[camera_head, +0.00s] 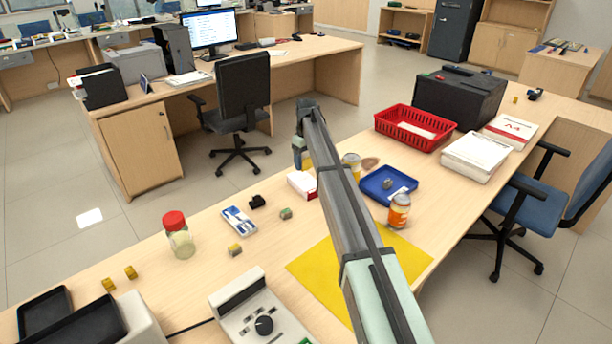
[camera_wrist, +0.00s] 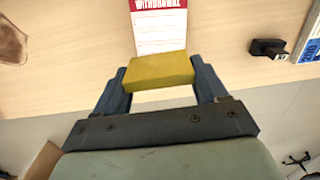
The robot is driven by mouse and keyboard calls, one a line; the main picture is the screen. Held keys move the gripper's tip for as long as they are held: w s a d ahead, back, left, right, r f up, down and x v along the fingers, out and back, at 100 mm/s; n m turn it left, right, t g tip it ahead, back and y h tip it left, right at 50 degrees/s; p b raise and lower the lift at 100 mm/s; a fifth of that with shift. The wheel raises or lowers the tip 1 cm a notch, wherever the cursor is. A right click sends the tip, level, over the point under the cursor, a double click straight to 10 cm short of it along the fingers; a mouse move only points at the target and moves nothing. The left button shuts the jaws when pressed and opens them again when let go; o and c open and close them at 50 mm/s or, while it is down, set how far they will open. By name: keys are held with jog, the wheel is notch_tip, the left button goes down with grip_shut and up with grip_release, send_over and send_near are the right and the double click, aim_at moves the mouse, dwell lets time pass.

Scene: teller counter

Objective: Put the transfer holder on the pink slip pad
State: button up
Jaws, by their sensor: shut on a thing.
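My gripper (camera_wrist: 158,82) is shut on a yellow block (camera_wrist: 158,71), held crosswise between both fingers; it seems to be the transfer holder. A slip pad with a red "WITHDRAWAL" header and pale paper (camera_wrist: 160,30) lies just beyond the block in the wrist view, its near end hidden behind it. I cannot tell a gap from contact. In the head view the pad (camera_head: 301,185) shows as a white and red block on the counter, beside my gripper (camera_head: 303,160). My arm hides part of the counter there, and only a sliver of yellow shows at the fingers.
A black stamp-like object (camera_head: 257,202) and a blue-white item (camera_head: 239,220) lie left of the pad. A blue tray (camera_head: 375,192), an orange-labelled jar (camera_head: 399,211) and a red basket (camera_head: 412,145) are on the right. A yellow mat (camera_head: 320,280) lies in front.

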aim_at(306, 182)
jog(key=shift+f, duration=3.15)
jog(key=o, duration=1)
jog(key=shift+f, duration=0.1)
jog(key=shift+o, duration=0.2)
notch_tip(306, 182, up, 12)
jog(key=shift+r, duration=0.15)
